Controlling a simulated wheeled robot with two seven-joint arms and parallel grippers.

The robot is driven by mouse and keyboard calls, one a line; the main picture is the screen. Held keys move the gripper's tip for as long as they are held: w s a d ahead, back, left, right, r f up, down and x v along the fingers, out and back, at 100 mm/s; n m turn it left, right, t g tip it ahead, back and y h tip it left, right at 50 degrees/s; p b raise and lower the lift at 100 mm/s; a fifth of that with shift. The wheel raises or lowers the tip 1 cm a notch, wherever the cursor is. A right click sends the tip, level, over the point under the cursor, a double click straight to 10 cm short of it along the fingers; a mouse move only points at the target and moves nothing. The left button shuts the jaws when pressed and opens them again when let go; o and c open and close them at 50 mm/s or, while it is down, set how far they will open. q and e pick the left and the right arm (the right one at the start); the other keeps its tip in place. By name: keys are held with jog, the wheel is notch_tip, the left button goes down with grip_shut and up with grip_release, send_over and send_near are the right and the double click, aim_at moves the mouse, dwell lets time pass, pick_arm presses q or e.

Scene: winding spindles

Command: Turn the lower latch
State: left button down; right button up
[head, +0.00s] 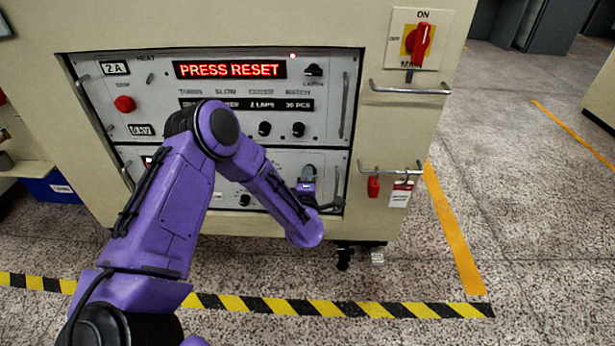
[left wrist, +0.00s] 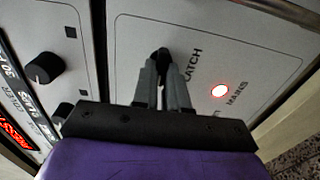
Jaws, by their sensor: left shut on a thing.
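The lower latch is a small black knob (left wrist: 160,53) beside the word LATCH on the lower grey panel (left wrist: 225,50). The fingers of my left gripper (left wrist: 164,72) are shut on this knob, close to the panel face. In the head view my left gripper (head: 308,182) is at the right end of the lower panel, and my purple forearm hides much of that panel. The knob's exact angle is hard to read because the fingers cover most of it. My right gripper is not in view.
The upper panel carries a lit PRESS RESET display (head: 230,69), an upper latch knob (head: 313,70) and a red button (head: 124,104). A red light (left wrist: 219,91) glows beside the lower latch. A red switch (head: 421,42) and bar handles (head: 410,89) project at right.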

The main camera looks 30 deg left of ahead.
pick_arm(q)
jog(key=c, duration=1.2)
grip_release()
jog(key=shift+o, duration=0.2)
jog(key=p+v, duration=0.2)
jog(key=v, duration=0.8)
jog(key=shift+s+p, duration=0.2)
jog(key=shift+p, duration=0.1)
jog(key=shift+d, duration=0.1)
